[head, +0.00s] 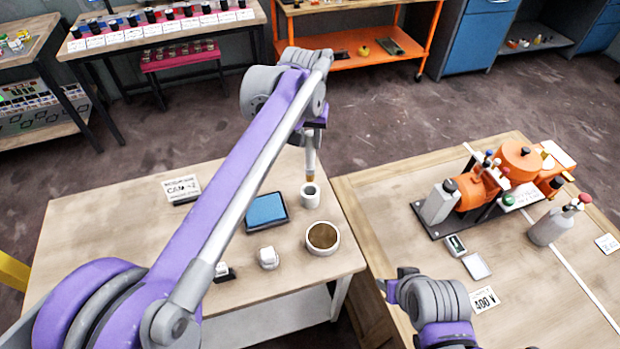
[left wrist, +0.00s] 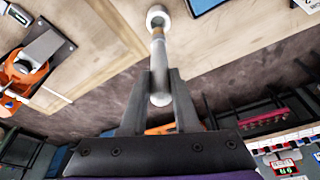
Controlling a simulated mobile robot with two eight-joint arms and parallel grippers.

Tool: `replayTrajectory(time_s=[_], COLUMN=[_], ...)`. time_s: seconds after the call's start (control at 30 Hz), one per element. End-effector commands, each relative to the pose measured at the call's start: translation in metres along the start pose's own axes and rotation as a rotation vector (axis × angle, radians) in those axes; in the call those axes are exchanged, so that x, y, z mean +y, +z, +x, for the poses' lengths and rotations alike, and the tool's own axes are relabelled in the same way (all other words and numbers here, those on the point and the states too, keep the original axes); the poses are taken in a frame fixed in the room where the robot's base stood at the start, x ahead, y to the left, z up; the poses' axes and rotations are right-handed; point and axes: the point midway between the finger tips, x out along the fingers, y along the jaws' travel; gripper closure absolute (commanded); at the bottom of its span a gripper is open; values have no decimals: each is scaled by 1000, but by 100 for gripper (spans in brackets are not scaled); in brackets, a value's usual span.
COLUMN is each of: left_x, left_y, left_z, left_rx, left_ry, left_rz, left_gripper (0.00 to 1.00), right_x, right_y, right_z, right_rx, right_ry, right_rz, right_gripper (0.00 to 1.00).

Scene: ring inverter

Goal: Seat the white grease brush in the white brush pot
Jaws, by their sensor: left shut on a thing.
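My left gripper (head: 315,128) points down over the left table and is shut on the white grease brush (head: 310,155). The brush hangs upright, its pale handle up and its brownish tip down. The white brush pot (head: 310,197) stands directly under the tip. The tip is at or just above the pot's rim; I cannot tell whether it is inside the mouth. In the left wrist view the brush (left wrist: 159,65) sits between both fingers (left wrist: 160,85), its far end lined up with the pot (left wrist: 157,13).
A wide round pot with brown contents (head: 322,238) stands in front of the brush pot. A blue-topped tray (head: 265,210) lies to its left. A small white object (head: 268,258) and a sign (head: 182,189) are on the same table. An orange machine (head: 490,190) occupies the right table.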

Motion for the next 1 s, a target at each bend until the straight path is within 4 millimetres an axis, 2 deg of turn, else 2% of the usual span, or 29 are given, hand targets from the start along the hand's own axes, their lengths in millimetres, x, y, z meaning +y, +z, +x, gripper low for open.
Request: replayTrajectory(time_s=[0.13, 0.4, 0.57, 0.73, 1.0], left_x=[0, 0, 0, 0, 0], left_y=[3, 15, 18, 25, 26], left_z=[8, 54, 68, 91, 97], left_rx=[2, 2, 2, 2, 2], left_ry=[0, 0, 0, 0, 0], left_rz=[0, 1, 1, 1, 1], left_gripper=[100, 100, 100, 100, 100], right_x=[0, 0, 0, 0, 0], right_y=[2, 5, 6, 7, 7], right_z=[1, 5, 5, 6, 6], right_rx=[-1, -4, -4, -5, -5], right_ry=[0, 0, 0, 0, 0], right_rz=[0, 0, 0, 0, 0], right_gripper=[50, 50, 50, 50, 50])
